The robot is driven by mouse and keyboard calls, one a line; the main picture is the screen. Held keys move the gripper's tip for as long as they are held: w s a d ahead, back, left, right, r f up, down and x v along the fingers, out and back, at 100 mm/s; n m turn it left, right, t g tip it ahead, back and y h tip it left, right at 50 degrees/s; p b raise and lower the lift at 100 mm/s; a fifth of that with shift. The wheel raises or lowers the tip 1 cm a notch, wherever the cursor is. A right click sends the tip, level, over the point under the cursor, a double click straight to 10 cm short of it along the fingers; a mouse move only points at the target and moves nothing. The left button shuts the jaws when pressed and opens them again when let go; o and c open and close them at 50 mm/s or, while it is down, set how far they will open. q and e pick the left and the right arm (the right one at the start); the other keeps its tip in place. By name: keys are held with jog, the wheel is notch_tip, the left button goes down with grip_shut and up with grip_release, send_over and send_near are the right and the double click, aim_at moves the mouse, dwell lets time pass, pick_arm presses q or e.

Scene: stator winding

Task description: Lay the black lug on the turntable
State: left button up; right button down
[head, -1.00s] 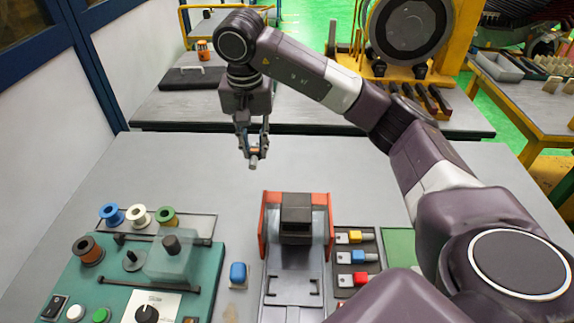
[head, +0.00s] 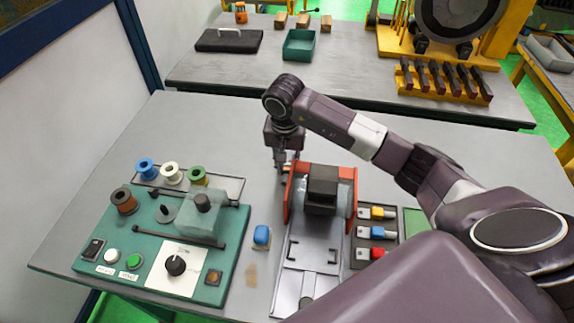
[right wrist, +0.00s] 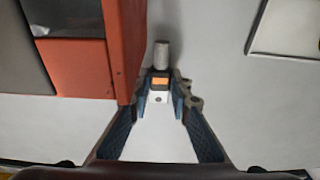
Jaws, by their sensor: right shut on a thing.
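My right gripper (head: 283,170) is down beside the left red end plate of the fixture in the head view, and its tips are hard to see there. In the right wrist view it is shut on a small lug (right wrist: 160,82) with an orange patch, a pale holed plate and a grey pin pointing away. I cannot confirm that this lug is black. The red plate (right wrist: 122,45) is just left of the fingers; I cannot tell if they touch. No turntable is clearly recognisable; a dark round part (head: 306,301) shows on the metal plate, partly hidden by my arm. My left gripper is out of view.
The fixture (head: 290,200) carries a black block (head: 322,186). To its right, a tray (head: 361,255) holds yellow, blue and red lugs. A teal winding machine (head: 140,265) with spools stands left, with a blue piece (head: 262,235) beside it.

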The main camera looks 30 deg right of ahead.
jog(key=shift+f, duration=0.35)
jog(key=shift+f+b, duration=0.2)
jog(key=shift+b, duration=0.1)
jog(key=c, duration=1.8)
grip_release()
jog(key=shift+o, duration=0.2)
jog(key=shift+r, duration=0.15)
